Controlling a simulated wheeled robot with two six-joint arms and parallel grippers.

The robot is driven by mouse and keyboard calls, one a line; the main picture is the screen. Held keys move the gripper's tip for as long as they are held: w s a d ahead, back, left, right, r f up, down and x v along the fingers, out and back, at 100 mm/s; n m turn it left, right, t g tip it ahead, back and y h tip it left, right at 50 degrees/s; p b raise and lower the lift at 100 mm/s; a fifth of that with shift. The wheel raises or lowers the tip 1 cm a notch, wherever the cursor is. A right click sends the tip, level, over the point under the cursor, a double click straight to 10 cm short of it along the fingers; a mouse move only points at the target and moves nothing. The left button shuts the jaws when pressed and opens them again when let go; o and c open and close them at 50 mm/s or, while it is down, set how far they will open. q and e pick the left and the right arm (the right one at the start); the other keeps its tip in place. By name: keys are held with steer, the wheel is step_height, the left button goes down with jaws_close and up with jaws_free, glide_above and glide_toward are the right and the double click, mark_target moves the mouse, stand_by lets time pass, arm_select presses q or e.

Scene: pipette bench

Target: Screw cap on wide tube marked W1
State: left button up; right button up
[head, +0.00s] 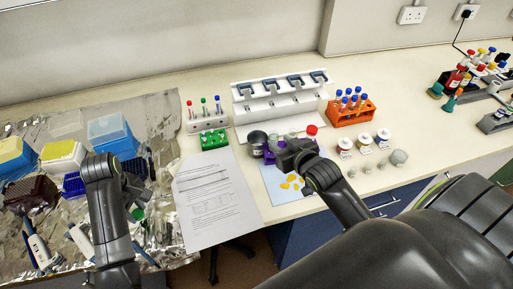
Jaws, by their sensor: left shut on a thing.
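My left gripper (132,188) is low over the foil on the left. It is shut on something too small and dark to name. A green piece (137,213) shows just below it. My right gripper (288,152) is over a purple holder (268,157) near the middle of the bench. Its fingers are largely hidden by its own body, so I cannot tell if it is open. A red cap (312,130) shows just beyond this gripper. Whether it sits on a tube is hidden. No W1 marking is readable.
An orange rack (352,113) with blue-capped tubes and a white stand (279,99) are at the back. Small labelled jars (345,147) stand to the right. Yellow pieces (290,184) lie on a light blue mat (271,190). A printed sheet (212,207) lies left of it.

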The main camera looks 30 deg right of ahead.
mark_target(276, 140)
arm_select(q)
steer(key=shift+r+p, duration=0.35)
arm_select(e)
steer(key=shift+w+f, duration=0.1)
steer(key=shift+w, duration=0.3)
arm_select(q)
steer(key=shift+r+p, duration=0.65)
arm_select(e)
steer(key=x, duration=0.3)
steer(key=shift+w+f, duration=0.25)
steer(key=shift+w, duration=0.05)
steer(key=shift+w+f, duration=0.2)
steer(key=shift+w, duration=0.05)
steer(key=shift+c, duration=0.2)
jaws_close()
